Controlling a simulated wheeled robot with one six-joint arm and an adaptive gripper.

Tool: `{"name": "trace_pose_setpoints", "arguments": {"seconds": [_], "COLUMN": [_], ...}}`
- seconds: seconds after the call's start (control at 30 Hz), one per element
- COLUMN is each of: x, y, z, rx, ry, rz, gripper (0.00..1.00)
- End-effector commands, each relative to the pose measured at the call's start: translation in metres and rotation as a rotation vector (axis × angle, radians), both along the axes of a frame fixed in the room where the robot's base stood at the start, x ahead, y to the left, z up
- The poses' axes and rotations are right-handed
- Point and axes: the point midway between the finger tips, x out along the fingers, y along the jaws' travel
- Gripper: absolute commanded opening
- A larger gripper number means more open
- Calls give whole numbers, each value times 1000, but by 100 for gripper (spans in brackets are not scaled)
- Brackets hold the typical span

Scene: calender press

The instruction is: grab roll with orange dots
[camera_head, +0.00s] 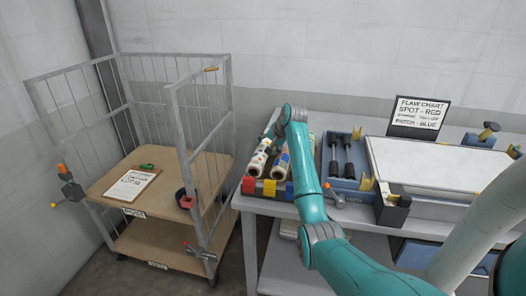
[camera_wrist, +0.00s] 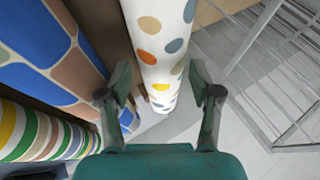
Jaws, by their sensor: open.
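The roll with orange dots (camera_wrist: 160,35) is white with orange, grey-blue, brown and yellow dots. In the wrist view it runs from the top centre to between my fingers. My gripper (camera_wrist: 160,78) is open, with one finger on each side of the roll; I cannot tell whether either touches it. In the head view my gripper (camera_head: 272,143) is over the rolls at the left end of the bench, and pale patterned rolls (camera_head: 259,160) show partly below it. I cannot pick out the dotted one there.
In the wrist view, a blue-and-brown patterned roll (camera_wrist: 50,65) and a striped roll (camera_wrist: 35,132) lie close on the left. In the head view, a wire-sided cart (camera_head: 170,165) stands left of the bench. A flaw chart sign (camera_head: 418,112) stands at the bench's back.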

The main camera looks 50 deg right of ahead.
Motion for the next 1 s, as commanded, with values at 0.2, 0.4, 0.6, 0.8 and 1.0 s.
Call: {"name": "trace_pose_setpoints", "arguments": {"seconds": [0.2, 0.4, 0.6, 0.8, 1.0], "x": [18, 22, 22, 22, 22], "y": [-5, -6, -6, -6, -6], "z": [-23, -28, -28, -27, -27], "rx": [1, -1, 0, -1, -1], "ry": [0, 0, 0, -1, -1], "rz": [0, 1, 0, 0, 0], "gripper": [64, 64, 49, 2, 2]}}
